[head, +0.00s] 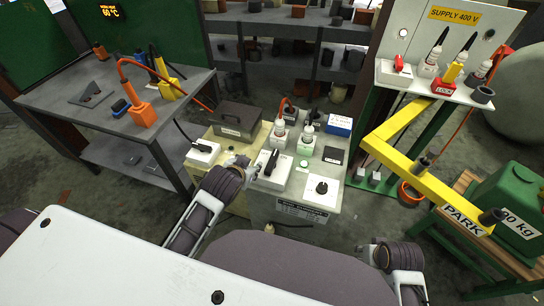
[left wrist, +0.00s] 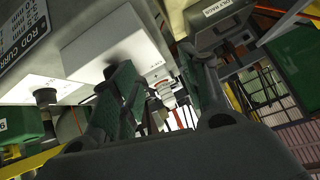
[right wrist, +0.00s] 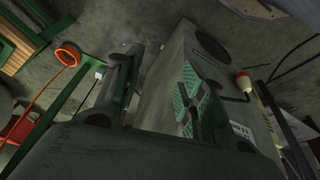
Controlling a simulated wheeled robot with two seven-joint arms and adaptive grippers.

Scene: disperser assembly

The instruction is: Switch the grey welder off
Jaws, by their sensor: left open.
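The grey welder (head: 262,207) stands at the middle of the head view with a label on its front. On its top are a white switch box with a black lever (head: 270,168) and a white plate with a black knob (head: 322,187). My left gripper (head: 240,163) is open just left of the switch box. In the left wrist view its fingers (left wrist: 165,92) are apart and the white box (left wrist: 105,38) is close beside one finger; contact cannot be told. My right gripper (head: 368,252) is open and empty, low in front of the welder; its fingers (right wrist: 158,95) frame the welder's side.
A beige unit (head: 230,141) with a dark box and another white switch box (head: 203,152) adjoins the welder's left. Plugs and a green lamp (head: 304,163) crowd the welder's top. A yellow PARK arm (head: 420,176) is at right. A grey workbench (head: 85,100) stands left.

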